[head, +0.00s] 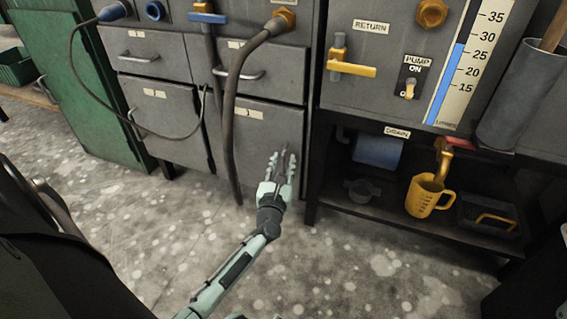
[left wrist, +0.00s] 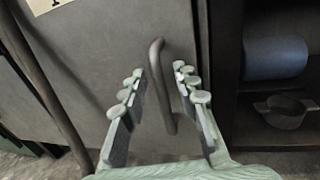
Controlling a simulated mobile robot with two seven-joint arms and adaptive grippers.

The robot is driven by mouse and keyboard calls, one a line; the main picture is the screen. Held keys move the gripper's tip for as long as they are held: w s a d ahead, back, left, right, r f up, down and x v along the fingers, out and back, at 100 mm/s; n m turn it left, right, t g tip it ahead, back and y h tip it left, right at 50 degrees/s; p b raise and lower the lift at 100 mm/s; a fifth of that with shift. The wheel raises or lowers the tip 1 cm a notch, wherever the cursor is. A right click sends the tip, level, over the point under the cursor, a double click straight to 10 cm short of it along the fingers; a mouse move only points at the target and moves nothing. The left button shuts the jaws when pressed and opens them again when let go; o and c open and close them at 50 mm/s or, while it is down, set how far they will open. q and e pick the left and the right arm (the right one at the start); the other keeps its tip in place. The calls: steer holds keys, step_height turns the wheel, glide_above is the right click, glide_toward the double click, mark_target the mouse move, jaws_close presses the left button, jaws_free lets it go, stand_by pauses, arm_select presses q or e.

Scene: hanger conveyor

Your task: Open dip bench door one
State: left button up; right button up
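The grey lower cabinet door (head: 262,130) has a small white label whose mark I cannot read for certain. My left gripper (head: 280,160) is in front of its right side. In the left wrist view, the door's dark upright bar handle (left wrist: 155,58) stands between the two fingers of my left gripper (left wrist: 160,78). The fingers are spread, one on each side of the bar, with gaps showing. The door looks shut. In the head view the gripper mostly hides the handle. My right gripper is not in view.
A dark hose (head: 229,120) hangs down left of the gripper, across the cabinet front. At right, an open shelf (head: 395,211) holds a yellow jug (head: 424,197) and a blue roll (head: 377,151). The speckled floor (head: 330,270) before the cabinet is clear.

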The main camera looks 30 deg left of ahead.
arm_select(q)
steer(key=shift+w, duration=0.1)
jaws_close()
stand_by(0.6)
